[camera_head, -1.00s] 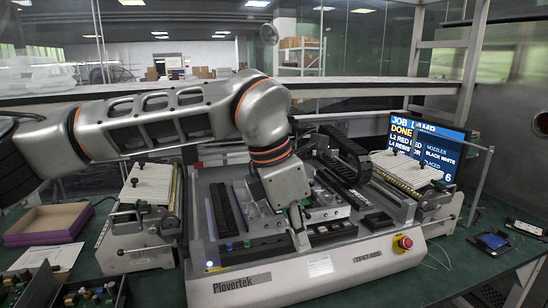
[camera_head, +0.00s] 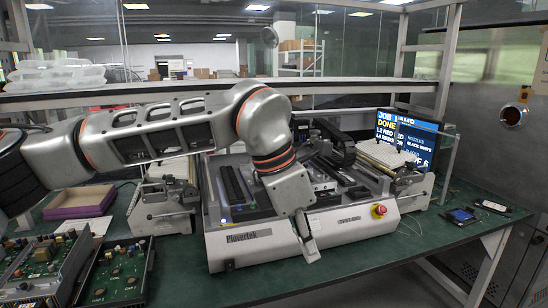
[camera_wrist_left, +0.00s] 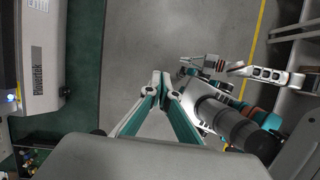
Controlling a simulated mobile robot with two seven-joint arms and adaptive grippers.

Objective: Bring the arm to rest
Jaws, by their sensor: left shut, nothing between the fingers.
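My left arm reaches in from the left over the white Plovertek machine (camera_head: 290,245) and bends down at its front. My left gripper (camera_head: 309,250) hangs in front of the machine's front face, fingers pointing down. In the left wrist view its two teal-and-grey fingers (camera_wrist_left: 161,78) meet at the tips, with nothing between them and grey floor behind. The machine's side also shows at the left of that view (camera_wrist_left: 38,60).
A screen (camera_head: 405,140) reading "JOB DONE" stands behind the machine. A red stop button (camera_head: 379,210) is at its right corner. Circuit boards (camera_head: 115,277) and a purple-edged tray (camera_head: 78,203) lie left on the green table (camera_head: 350,262). The table front is clear.

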